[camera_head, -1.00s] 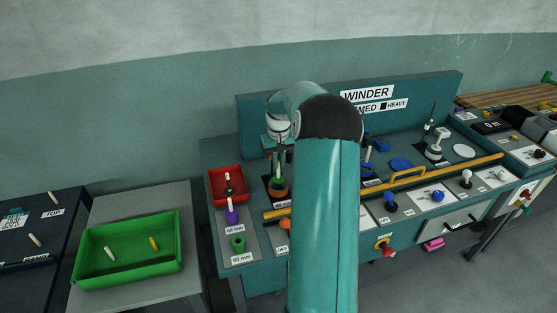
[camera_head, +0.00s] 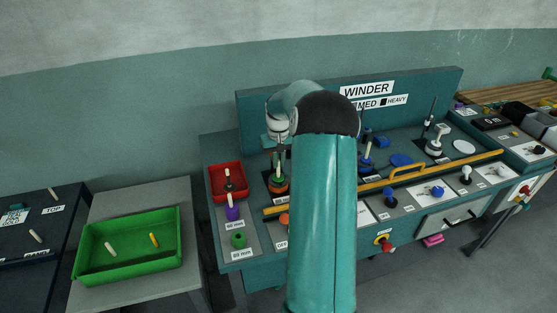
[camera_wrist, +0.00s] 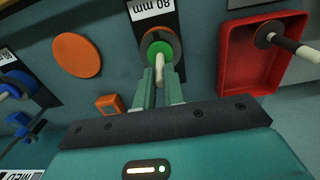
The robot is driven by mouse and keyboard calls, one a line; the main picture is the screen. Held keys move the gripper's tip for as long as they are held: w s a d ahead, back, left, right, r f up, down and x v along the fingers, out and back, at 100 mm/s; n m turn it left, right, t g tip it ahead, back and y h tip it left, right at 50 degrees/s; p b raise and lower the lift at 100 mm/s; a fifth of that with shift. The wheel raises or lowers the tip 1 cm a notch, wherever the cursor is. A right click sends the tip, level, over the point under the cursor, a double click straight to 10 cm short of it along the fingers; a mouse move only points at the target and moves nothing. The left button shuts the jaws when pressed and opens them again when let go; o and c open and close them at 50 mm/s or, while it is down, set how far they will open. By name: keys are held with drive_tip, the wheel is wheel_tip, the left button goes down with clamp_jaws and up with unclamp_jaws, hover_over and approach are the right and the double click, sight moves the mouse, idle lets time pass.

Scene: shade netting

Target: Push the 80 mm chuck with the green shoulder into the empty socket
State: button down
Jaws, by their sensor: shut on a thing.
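The chuck with the green shoulder (camera_wrist: 160,48) is upright below my gripper (camera_wrist: 160,88), with its pale stem between the two fingers, which are shut on it. An orange part shows around the green shoulder. The chuck is over a dark plate (camera_wrist: 139,22) with an 80 mm label (camera_wrist: 152,7). In the head view, my gripper (camera_head: 279,148) is above the chuck (camera_head: 279,180), partly hidden by my arm. The socket opening is hidden beneath the chuck, and I cannot tell how deep the chuck sits.
A red tray (camera_head: 214,171) with a dark, pale-handled piece is beside the chuck. A purple piece (camera_head: 232,212) and a green ring (camera_head: 238,240) are in front. A yellow rail (camera_head: 450,167) crosses the bench front. A green tray (camera_head: 90,277) stands at left.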

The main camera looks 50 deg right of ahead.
drive_tip(key=shift+f, duration=0.2)
drive_tip(key=c, duration=1.4)
unclamp_jaws()
wheel_tip(320, 180, up, 14)
